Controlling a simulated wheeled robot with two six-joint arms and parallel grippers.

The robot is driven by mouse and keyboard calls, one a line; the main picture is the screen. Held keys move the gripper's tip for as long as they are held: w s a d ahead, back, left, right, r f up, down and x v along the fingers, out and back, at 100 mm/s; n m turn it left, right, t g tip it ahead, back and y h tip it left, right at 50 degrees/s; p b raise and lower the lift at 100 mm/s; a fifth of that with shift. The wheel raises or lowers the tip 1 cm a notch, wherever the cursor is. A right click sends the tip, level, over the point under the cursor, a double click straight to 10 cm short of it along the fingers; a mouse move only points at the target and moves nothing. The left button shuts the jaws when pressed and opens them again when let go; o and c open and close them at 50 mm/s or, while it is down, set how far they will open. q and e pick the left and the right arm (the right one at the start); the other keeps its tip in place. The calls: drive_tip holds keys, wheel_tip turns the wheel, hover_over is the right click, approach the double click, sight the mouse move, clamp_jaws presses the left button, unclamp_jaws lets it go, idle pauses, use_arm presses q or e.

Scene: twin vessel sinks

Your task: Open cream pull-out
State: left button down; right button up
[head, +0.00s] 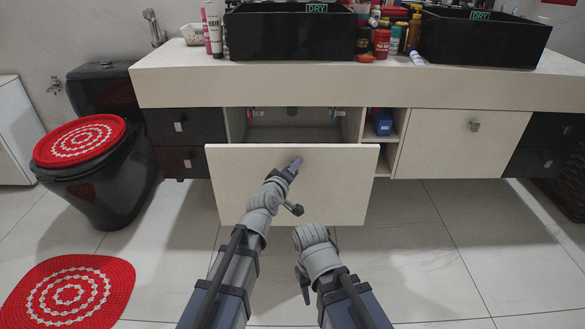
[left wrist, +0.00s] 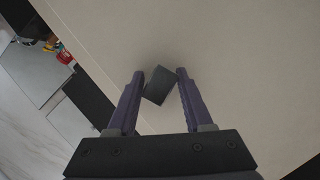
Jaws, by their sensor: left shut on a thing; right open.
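The cream pull-out (head: 335,185) stands drawn out from the cabinet under the counter, with its open compartment (head: 290,132) showing behind the front panel. My left gripper (head: 293,167) is at the upper middle of the panel. In the left wrist view, its two purple fingers (left wrist: 163,88) are on either side of the dark square handle (left wrist: 157,85) and shut on it. The handle is mostly hidden by the gripper in the head view. My right gripper (head: 303,284) is held low in front of the panel, away from it, and is open; its fingertips are hard to make out.
A closed cream front (head: 450,142) with a metal handle is to the right, and dark drawers (head: 185,127) are to the left. A black toilet (head: 105,180) and a red round rug (head: 75,293) are at the left. Tiled floor (head: 430,260) is clear at the right.

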use_arm(q)
drive_tip(key=c, duration=0.6)
unclamp_jaws()
drive_tip(key=shift+s, duration=0.1)
drive_tip(key=p+v, duration=0.1)
drive_tip(key=v, duration=0.6)
drive_tip(key=shift+s+a+r+p, duration=0.1)
drive_tip(key=shift+s+a+p, duration=0.05)
drive_tip(key=shift+s+p, duration=0.15)
